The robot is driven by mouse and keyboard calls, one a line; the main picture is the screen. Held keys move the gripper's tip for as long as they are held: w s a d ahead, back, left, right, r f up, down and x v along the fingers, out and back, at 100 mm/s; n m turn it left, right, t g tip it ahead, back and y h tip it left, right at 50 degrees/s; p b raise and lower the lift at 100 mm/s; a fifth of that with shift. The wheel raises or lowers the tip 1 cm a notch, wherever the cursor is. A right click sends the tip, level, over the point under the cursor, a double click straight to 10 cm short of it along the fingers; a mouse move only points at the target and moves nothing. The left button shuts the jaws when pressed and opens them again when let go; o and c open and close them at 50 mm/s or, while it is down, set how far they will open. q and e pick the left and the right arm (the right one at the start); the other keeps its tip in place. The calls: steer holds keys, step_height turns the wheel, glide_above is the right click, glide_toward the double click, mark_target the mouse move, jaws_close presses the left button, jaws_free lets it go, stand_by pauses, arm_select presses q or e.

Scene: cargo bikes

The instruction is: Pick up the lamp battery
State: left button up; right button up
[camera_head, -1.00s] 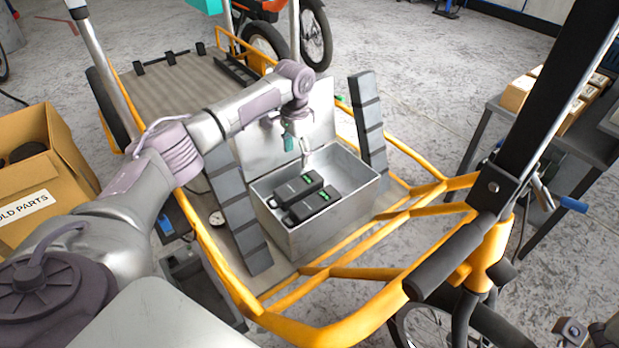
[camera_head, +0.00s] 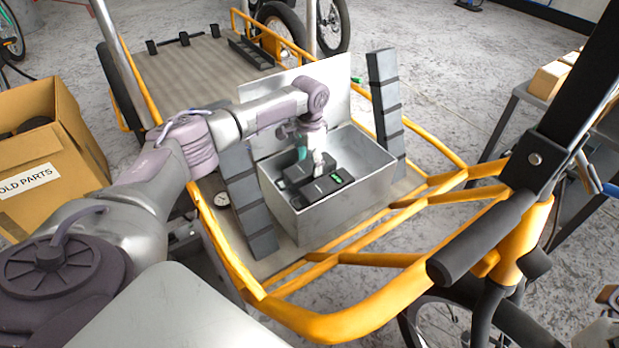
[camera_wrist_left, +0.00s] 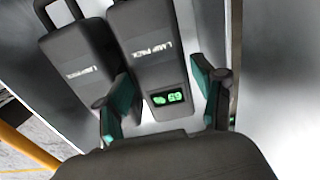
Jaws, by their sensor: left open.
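The open grey metal box (camera_head: 345,200) on the cargo bike holds two black battery packs. In the left wrist view, the pack marked LAMP PACK (camera_wrist_left: 155,60) has lit green marks at its near end. A similar pack (camera_wrist_left: 80,70) lies to its left; its label is hard to read. In the head view, the front pack (camera_head: 325,190) shows a green display, and the rear pack (camera_head: 294,172) is partly hidden by my gripper. My left gripper (camera_head: 310,160) is open, pointing down into the box. Its teal-padded fingers (camera_wrist_left: 162,98) are either side of LAMP PACK's near end; contact is unclear.
The raised lid (camera_head: 335,95) stands behind the box. Dark grey stepped bars (camera_head: 246,200) (camera_head: 388,110) flank it. The orange bike frame (camera_head: 330,325) surrounds the front. A cardboard box marked OLD PARTS (camera_head: 45,160) is at the left.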

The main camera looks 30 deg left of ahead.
arm_select(q)
step_height(320, 180, down, 2)
steer(key=shift+f+b, duration=0.15)
steer(key=shift+b, duration=0.2)
steer(key=c, duration=0.9)
